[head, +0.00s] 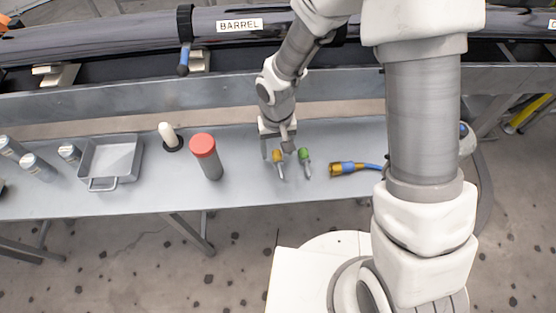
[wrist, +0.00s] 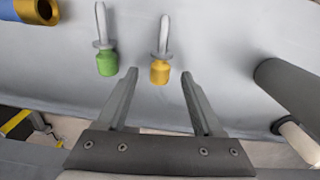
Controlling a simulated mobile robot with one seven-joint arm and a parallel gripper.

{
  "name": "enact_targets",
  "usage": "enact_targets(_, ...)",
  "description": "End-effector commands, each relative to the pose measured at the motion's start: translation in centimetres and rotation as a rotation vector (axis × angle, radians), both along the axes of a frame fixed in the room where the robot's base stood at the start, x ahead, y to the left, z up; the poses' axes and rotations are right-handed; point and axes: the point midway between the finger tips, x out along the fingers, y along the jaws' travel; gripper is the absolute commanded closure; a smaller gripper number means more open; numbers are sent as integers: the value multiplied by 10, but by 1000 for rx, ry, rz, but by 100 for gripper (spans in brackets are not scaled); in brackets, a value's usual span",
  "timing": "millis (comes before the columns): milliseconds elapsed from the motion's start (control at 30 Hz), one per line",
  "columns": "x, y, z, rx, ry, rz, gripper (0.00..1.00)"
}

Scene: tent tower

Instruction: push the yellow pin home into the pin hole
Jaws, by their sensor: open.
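The yellow pin (head: 277,156) is on the grey bench, its yellow head towards my gripper and its grey shank pointing away. It also shows in the wrist view (wrist: 160,71). My gripper (head: 277,151) is open and empty over the bench. In the wrist view its fingertips (wrist: 159,75) appear on either side of the yellow head, with clear gaps; I cannot tell the height between them. I cannot make out the pin hole in either view.
A green pin (head: 305,156) is close to the right. Further right is a blue cable with a yellow connector (head: 346,168). A red-capped cylinder (head: 206,156), a white-tipped peg (head: 168,135) and a tray (head: 91,162) stand left. The long barrel (head: 100,32) runs behind.

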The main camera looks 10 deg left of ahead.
Motion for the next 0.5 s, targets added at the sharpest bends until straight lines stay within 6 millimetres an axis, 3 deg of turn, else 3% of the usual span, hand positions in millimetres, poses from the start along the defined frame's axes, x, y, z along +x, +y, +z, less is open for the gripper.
enact_targets(100, -1, 0, -14, -1, 1, 1, 32)
enact_targets(367, 0, 0, -16, 0, -1, 0, 32)
enact_targets(500, 0, 0, -15, 0, -1, 0, 53)
